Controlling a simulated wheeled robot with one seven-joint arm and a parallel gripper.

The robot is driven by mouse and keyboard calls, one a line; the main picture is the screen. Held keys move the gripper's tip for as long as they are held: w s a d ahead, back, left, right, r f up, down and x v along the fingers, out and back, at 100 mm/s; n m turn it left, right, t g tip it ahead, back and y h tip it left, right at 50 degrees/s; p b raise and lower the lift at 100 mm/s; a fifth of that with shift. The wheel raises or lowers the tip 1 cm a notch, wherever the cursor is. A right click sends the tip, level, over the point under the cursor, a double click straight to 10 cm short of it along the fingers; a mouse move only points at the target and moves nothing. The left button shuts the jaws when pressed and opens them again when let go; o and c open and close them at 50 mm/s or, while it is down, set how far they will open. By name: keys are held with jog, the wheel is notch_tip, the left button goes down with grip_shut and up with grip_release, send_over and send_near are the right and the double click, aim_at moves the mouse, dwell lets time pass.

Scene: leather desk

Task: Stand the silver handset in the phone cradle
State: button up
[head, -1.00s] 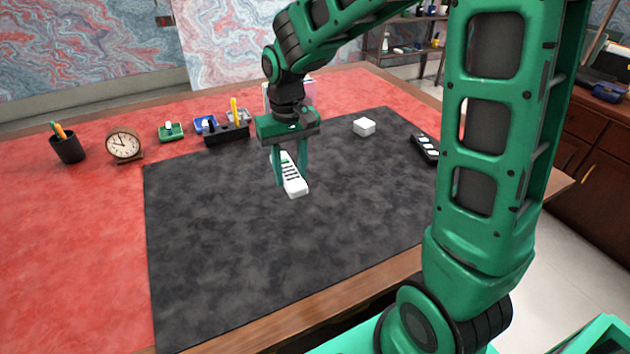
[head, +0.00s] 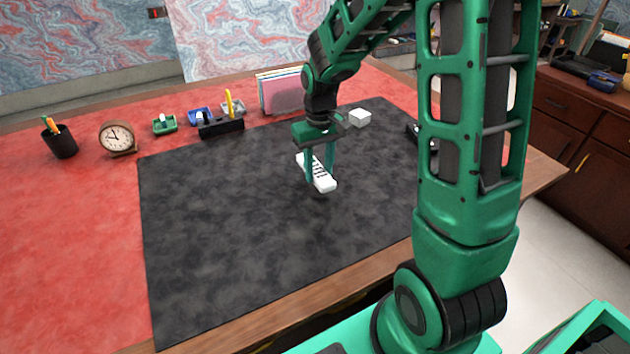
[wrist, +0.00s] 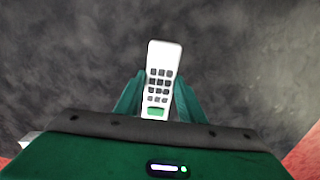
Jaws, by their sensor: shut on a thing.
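The silver handset (head: 325,184) looks pale, almost white, with dark keys and a green patch near one end in the wrist view (wrist: 164,60). My gripper (head: 319,172) is shut on it, one finger on each long side; the fingers also show in the wrist view (wrist: 158,88). The handset is tilted, not upright, over the dark desk mat; I cannot tell how far above it. A low black holder (head: 222,129) stands at the mat's back edge and may be the phone cradle, but I cannot be sure.
Small green (head: 164,125) and blue (head: 199,116) trays, a clock (head: 117,138) and a pen cup (head: 60,142) line the back left. Pink folders (head: 282,92) stand behind my gripper. A white block (head: 360,118) lies right. The left and front of the mat (head: 225,220) are clear.

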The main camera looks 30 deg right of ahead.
aim_at(319, 172)
jog(key=shift+f, duration=2)
jog(key=o, duration=1.3)
jog(key=shift+f, duration=0.15)
jog(key=shift+c, duration=0.2)
notch_tip(319, 172, up, 12)
jog(key=shift+r, duration=0.2)
